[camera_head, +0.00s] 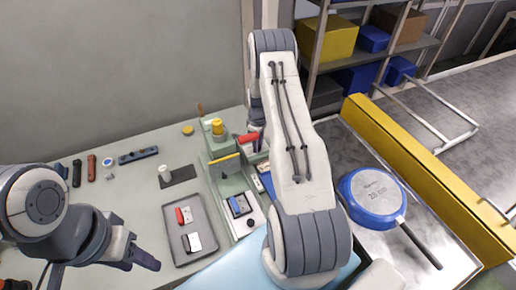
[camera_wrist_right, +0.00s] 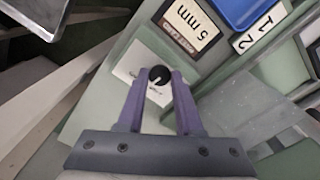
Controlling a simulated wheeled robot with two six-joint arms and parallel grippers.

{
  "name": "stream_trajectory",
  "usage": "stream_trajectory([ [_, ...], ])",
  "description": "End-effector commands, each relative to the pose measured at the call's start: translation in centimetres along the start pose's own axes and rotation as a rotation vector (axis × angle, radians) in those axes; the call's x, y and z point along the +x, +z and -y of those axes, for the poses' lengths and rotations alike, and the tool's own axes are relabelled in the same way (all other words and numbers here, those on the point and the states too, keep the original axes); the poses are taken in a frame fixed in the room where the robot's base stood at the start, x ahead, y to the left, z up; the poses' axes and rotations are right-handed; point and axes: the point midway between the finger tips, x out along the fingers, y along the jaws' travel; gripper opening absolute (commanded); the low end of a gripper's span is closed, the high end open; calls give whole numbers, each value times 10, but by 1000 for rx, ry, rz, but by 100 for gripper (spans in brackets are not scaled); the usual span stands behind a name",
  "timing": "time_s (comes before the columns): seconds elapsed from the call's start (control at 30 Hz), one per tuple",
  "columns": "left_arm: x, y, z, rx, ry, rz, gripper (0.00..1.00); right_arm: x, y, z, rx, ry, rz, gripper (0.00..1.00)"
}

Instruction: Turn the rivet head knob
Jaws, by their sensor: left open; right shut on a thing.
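A small round black knob (camera_wrist_right: 159,76) with a pale pointer line sits on a white plate (camera_wrist_right: 131,68) in the right wrist view. My right gripper (camera_wrist_right: 160,80) has its two purple fingers on either side of the knob and is shut on it. In the head view the right forearm largely hides this gripper and the knob between its fingers. My left gripper (camera_head: 138,246) is open and empty at the lower left, away from the green station.
A grey tray (camera_head: 194,252) with small parts lies left of the green station. A "5 mm" card (camera_wrist_right: 185,24) and a blue bin (camera_wrist_right: 245,10) are close to the knob. A blue pan (camera_head: 372,192) lies on the metal conveyor at right, beside a yellow rail (camera_head: 420,170).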

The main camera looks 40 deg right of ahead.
Motion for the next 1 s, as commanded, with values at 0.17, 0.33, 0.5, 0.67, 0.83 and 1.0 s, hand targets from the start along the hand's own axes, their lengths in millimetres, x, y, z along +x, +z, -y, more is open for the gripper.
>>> stream_trajectory([
  [0.17,13,1,1,1,0,0,50,2,0,0,142,1,-1,0],
  [0.33,20,1,1,2,0,0,50,1,0,0,250,1,-1,0],
  [0.5,23,1,2,2,0,0,50,0,0,0,323,1,-1,0],
  [0.67,25,1,2,2,0,0,50,0,0,0,360,1,-1,0],
  [0.83,25,1,2,2,0,0,50,-1,0,0,376,1,-1,0],
  [1.0,25,1,2,2,0,0,50,-1,0,0,378,1,-1,0],
])
